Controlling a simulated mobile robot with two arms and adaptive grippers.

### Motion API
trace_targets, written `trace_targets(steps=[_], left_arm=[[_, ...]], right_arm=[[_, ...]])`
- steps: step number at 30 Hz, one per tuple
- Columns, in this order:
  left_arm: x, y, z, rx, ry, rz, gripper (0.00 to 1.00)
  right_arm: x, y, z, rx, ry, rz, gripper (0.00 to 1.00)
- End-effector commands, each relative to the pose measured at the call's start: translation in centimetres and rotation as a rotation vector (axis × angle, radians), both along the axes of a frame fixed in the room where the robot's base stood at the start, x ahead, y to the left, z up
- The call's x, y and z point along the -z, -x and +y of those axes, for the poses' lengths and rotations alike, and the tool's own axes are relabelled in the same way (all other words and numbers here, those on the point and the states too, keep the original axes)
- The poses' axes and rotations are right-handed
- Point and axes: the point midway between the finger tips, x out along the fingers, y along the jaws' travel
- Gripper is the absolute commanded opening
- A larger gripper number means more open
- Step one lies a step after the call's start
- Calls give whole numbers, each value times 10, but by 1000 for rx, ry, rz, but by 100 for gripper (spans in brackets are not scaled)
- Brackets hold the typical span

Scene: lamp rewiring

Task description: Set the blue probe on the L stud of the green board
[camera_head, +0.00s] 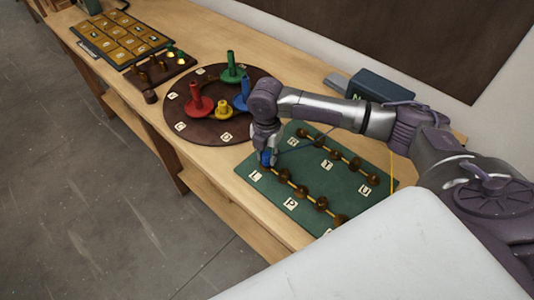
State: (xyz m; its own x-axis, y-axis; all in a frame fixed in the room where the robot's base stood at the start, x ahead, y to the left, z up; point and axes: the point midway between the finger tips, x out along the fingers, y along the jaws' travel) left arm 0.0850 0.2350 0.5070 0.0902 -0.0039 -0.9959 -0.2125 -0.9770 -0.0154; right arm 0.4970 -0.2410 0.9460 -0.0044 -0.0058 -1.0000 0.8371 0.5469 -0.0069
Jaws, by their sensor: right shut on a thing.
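The green board (312,184) lies on the wooden table, with brass studs in two rows joined by yellowish links. The L label (255,175) is at its left corner. My right gripper (266,149) points down over that corner and is shut on the blue probe (265,158). Only a small blue part of the probe shows below the fingers. It is right at the stud beside the L label; I cannot tell whether it touches the stud, which is largely hidden. My left gripper is out of view.
A round brown board (180,110) with red, yellow, green and blue pegs stands left of the arm. Farther left are a brown block (160,75) with small posts and a gold-celled tray (95,38). A dark blue-grey box (378,86) stands by the wall.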

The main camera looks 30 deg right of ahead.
Motion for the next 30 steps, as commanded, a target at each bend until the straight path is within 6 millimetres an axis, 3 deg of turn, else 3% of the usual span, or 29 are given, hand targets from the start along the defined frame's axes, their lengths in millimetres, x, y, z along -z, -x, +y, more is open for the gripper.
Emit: trace_targets(steps=[26,27,30], left_arm=[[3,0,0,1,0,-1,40],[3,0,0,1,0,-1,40],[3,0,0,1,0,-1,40]], right_arm=[[11,0,0,1,0,0,0],[12,0,0,0,1,-1,29],[11,0,0,0,0,0,46]])
